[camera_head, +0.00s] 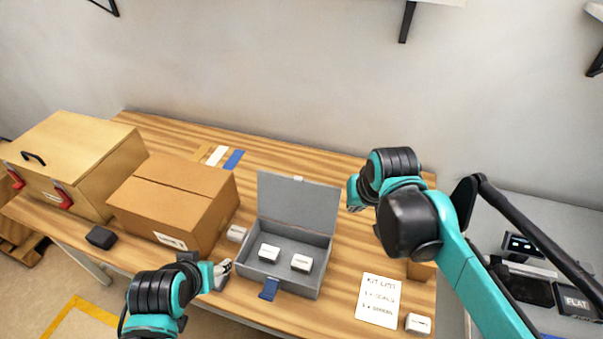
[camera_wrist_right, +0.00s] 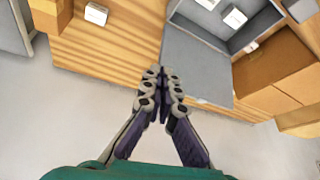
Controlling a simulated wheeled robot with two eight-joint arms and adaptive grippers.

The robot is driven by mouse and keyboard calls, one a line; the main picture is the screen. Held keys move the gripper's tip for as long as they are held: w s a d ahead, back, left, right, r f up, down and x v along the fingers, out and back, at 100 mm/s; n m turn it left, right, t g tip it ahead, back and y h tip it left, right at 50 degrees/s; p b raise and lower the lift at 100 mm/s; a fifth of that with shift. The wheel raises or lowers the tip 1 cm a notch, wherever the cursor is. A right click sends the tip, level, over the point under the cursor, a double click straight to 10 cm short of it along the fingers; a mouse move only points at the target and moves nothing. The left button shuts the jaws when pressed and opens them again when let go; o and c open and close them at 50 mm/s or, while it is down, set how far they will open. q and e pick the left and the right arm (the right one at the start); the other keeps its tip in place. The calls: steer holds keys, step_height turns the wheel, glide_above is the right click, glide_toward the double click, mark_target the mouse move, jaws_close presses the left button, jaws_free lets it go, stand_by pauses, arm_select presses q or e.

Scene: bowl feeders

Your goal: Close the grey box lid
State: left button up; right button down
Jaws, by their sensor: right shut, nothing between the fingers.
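The grey box (camera_head: 275,278) stands on the wooden table with its lid (camera_head: 298,205) open and raised at the back. Contact is unclear. My left gripper (camera_head: 223,268) is at the box's front left; its opening is unclear.
A cardboard box (camera_head: 170,205) stands left of the grey box, and a larger wooden chest (camera_head: 75,160) is beyond it. A white carton (camera_head: 237,233) sits between. A kit list sheet (camera_head: 378,302) and another white carton (camera_head: 418,324) lie at the right front.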

steer(key=w+a+r+m+g+p, duration=0.1)
steer(key=w+a+r+g+p, duration=0.2)
steer(key=w, duration=0.8)
steer(key=w+a+m+g+p, duration=0.1)
steer(key=w+a+p, duration=0.3)
steer(key=w, duration=0.7)
steer(key=w+f+m+g+p, duration=0.1)
steer(key=w+f+g+p, duration=0.1)
steer(key=w+f+p, duration=0.25)
steer(key=s+a+f+b, duration=0.1)
steer(key=s+a+f, duration=0.2)
steer(key=f, duration=0.6)
steer(key=shift+s+f+b, duration=0.3)
steer(key=shift+s+b, duration=0.05)
steer(key=shift+s, duration=0.1)
steer(key=shift+s+r, duration=0.1)
steer(key=shift+s, duration=0.05)
